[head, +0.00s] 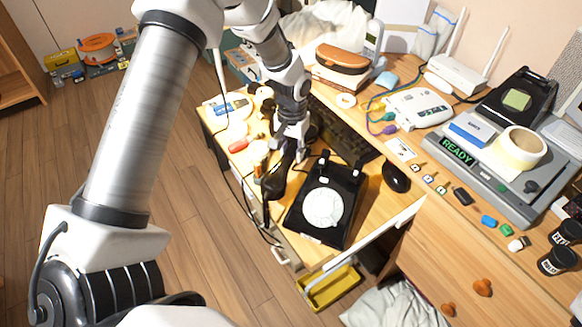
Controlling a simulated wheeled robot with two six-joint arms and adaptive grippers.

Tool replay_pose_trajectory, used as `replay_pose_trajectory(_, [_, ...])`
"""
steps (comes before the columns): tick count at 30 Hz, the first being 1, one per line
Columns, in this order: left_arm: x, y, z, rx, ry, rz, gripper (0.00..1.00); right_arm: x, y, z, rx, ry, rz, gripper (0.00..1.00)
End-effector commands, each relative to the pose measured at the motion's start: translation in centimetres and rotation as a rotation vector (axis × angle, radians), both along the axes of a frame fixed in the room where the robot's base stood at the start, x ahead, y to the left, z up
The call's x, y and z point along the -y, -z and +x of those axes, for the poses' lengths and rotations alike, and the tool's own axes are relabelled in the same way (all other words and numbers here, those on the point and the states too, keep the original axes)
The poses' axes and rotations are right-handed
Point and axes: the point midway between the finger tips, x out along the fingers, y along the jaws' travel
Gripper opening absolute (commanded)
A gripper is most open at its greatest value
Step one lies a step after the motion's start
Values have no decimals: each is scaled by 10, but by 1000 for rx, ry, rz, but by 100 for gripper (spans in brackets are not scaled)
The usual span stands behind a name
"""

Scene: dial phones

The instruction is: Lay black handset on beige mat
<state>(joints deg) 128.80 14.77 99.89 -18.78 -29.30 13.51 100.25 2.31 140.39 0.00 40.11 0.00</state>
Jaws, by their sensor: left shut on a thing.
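My left gripper (288,150) is over the desk, shut on the black handset (275,183). The handset hangs down from the fingers, steeply tilted, just left of the black dial phone (352,202). The phone has a white round dial, and its cradle is empty. A dark cord runs down near the handset past the desk's front edge. I cannot tell from this view whether the handset touches the desk. I cannot make out a beige mat; it may be hidden behind my arm or the gripper. My right gripper is not in view.
A black keyboard (342,130) lies behind the phone and a black mouse (396,177) to its right. Small items, including a red one (238,146), crowd the desk's left end. A grey machine reading READY (457,151) stands at right. A yellow bin (330,290) is below the desk.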

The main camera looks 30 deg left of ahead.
Motion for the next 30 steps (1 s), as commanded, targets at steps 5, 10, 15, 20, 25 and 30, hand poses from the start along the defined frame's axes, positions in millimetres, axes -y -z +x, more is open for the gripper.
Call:
replay_pose_trajectory(5, [0, 28, 0, -1, 1, 1, 0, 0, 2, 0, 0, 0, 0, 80])
replay_pose_trajectory(10, [0, 56, 0, 0, 1, 2, 0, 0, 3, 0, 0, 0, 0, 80])
replay_pose_trajectory(15, [0, 58, 1, 3, 2, 1, 0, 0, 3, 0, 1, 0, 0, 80])
replay_pose_trajectory(20, [0, 61, 1, 2, 2, 2, 0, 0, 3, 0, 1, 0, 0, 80])
replay_pose_trajectory(25, [0, 61, 0, 1, 2, 2, 58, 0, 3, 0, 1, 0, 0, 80])
replay_pose_trajectory(30, [0, 61, 0, 1, 2, 2, 58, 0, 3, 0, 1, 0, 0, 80])
